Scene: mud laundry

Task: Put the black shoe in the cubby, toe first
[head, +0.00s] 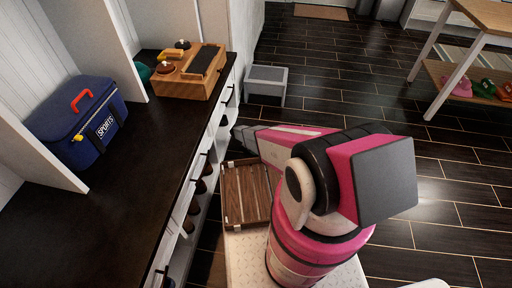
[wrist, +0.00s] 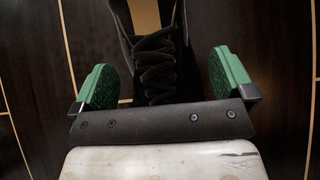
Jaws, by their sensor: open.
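The black shoe (wrist: 155,68) shows in the wrist view, laces toward me, with a tan insole at its opening at the top of the picture. My gripper (wrist: 165,80) is open, one green pad on each side of the shoe. A gap shows at the right pad; whether the left pad touches is unclear. The toe is hidden under the gripper's dark bar. In the head view I cannot make out the black shoe; my arm covers part of the floor. The cubbies (head: 191,213) are under the dark bench top at left, with several brown shoes in them.
A wooden slatted tray (head: 247,192) lies beside my arm. A grey step stool (head: 266,83) stands past the bench end. On the bench top (head: 125,165) are a blue sports bag (head: 80,118) and a wooden box (head: 190,72). The dark floor at right is open up to a shoe table (head: 466,82).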

